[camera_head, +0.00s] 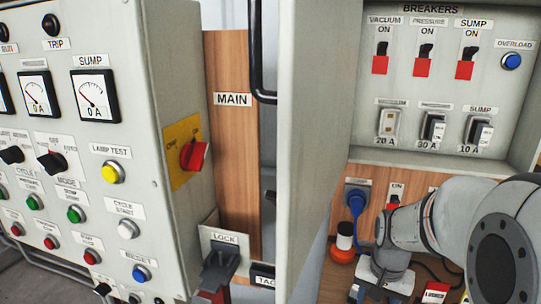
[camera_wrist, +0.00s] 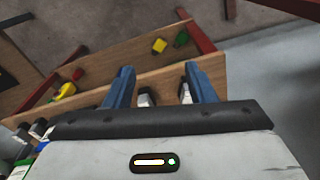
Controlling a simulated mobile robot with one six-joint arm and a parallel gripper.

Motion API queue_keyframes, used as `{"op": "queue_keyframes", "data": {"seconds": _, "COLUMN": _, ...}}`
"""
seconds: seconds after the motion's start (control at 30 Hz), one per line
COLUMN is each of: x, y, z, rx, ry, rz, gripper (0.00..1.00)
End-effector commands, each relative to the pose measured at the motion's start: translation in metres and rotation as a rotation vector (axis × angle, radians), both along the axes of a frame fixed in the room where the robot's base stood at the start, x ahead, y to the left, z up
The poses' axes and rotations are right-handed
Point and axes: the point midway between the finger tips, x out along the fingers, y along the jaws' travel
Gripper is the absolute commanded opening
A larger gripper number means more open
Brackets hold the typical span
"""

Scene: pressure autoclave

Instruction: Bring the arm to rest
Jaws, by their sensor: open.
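My gripper (camera_wrist: 162,86) is open in the wrist view, its two blue fingers spread apart. Small black-and-white parts (camera_wrist: 145,97) show between and behind the fingers; I see no finger closed on them, and their distance is unclear. My grey arm (camera_head: 430,225) reaches in from the right in the head view, bent in front of the lower right of the breaker cabinet (camera_head: 445,95). The fingers cannot be made out clearly in the head view.
A control panel (camera_head: 75,140) with a red rotary switch (camera_head: 195,154) stands at left. A lock fixture (camera_head: 219,265) is below the MAIN label. A wooden shelf (camera_wrist: 110,65) holds small coloured items.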

Motion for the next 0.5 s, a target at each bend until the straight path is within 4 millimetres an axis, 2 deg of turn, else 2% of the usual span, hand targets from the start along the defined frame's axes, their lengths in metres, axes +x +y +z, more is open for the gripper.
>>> {"op": "queue_keyframes", "data": {"seconds": 0.27, "x": -0.033, "y": 0.035, "z": 0.035, "rx": -0.022, "ry": -0.066, "rz": 0.193, "gripper": 0.50}}
{"op": "queue_keyframes", "data": {"seconds": 0.5, "x": -0.080, "y": 0.069, "z": 0.061, "rx": -0.051, "ry": -0.141, "rz": 0.431, "gripper": 0.50}}
